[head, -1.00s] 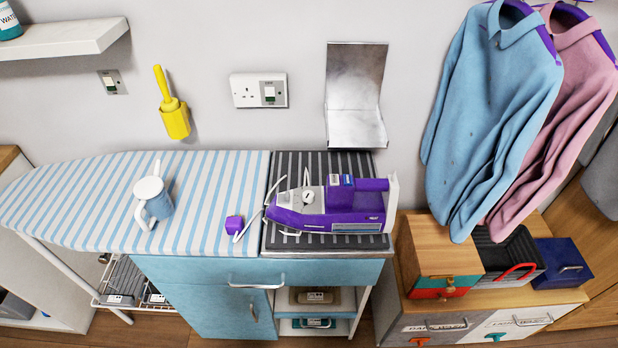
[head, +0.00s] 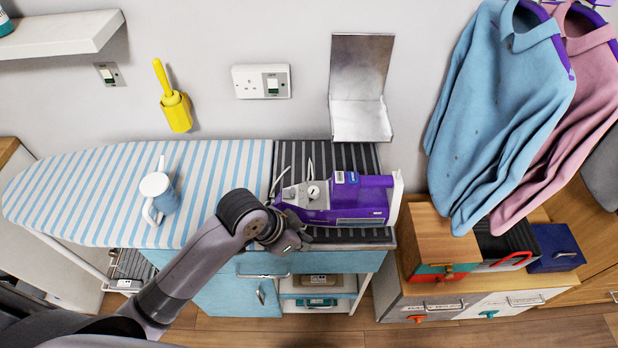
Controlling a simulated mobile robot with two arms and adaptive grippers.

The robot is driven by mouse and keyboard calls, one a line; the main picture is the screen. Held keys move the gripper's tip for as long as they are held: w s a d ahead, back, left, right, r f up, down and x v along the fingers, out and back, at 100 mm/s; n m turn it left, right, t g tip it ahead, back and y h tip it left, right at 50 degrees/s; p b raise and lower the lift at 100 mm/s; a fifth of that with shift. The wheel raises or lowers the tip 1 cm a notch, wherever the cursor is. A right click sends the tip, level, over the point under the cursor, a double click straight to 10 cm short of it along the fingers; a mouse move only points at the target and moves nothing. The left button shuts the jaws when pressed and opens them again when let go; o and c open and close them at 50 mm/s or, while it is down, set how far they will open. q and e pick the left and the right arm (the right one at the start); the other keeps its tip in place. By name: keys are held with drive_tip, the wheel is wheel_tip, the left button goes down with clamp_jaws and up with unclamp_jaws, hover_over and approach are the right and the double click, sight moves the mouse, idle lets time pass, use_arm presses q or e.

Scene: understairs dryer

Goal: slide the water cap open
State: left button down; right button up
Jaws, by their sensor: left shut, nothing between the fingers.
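The purple iron (head: 345,208) lies on the dark striped mat (head: 360,158) at the right end of the ironing board, its pale nose pointing left. A round white and grey fitting (head: 313,192) shows on top near the nose. I cannot make out for sure which part is the water cap or whether it is open. My left gripper (head: 298,241) is shut and empty. It is at the front-left of the iron, near the mat's front edge, and hides part of the nose. Whether it touches the iron is unclear. My right gripper is not in view.
A white jug (head: 157,193) stands on the striped ironing board (head: 100,200) to the left. A metal rest (head: 361,110) is on the wall behind the iron. A wooden box (head: 428,235) and hanging shirts (head: 500,110) are to the right.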

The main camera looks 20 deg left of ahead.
sight(308, 193)
use_arm(q)
drive_tip(key=w+a+r+m+g, duration=0.1)
drive_tip(key=w+a+r+m, duration=0.2)
drive_tip(key=w+r, duration=0.35)
drive_tip(key=w+a+r+m+g, duration=0.1)
drive_tip(key=w+a+r+m, duration=0.2)
drive_tip(key=w+r, duration=0.35)
drive_tip(key=shift+y, duration=0.3)
drive_tip(key=x, duration=0.2)
drive_tip(key=s+p+x, duration=0.1)
drive_tip(key=x, duration=0.2)
drive_tip(key=s+p+x, duration=0.1)
drive_tip(key=x, duration=0.2)
drive_tip(key=shift+d+f, duration=0.3)
drive_tip(key=shift+d, duration=0.05)
